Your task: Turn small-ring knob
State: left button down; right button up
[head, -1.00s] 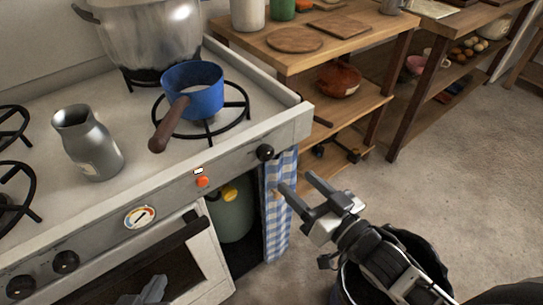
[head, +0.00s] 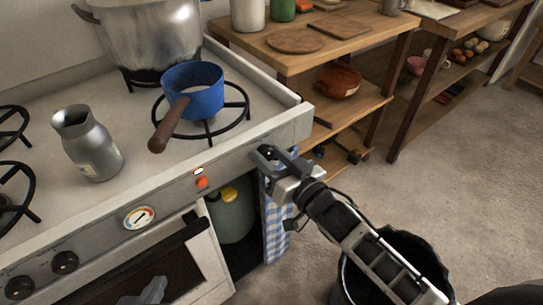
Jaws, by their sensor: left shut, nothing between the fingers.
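The small-ring knob is a black knob at the right end of the stove's front panel (head: 228,167). It is now mostly hidden by my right gripper (head: 265,154), whose fingertips are at the knob's place. The fingers look close to either side of it, but I cannot tell whether they grip it. The blue saucepan (head: 207,101) with a brown handle sits on the small ring (head: 243,118) above. My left gripper (head: 152,291) is shut and empty, low in front of the oven door.
A grey metal jug (head: 88,146) and a large steel pot (head: 150,35) stand on the stove. A blue checked cloth (head: 276,235) hangs just below my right gripper. A black bin (head: 400,245) stands on the floor beneath my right arm. Wooden shelves (head: 300,62) stand to the right.

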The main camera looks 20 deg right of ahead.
jog(key=c, duration=0.4)
jog(key=shift+c, duration=0.2)
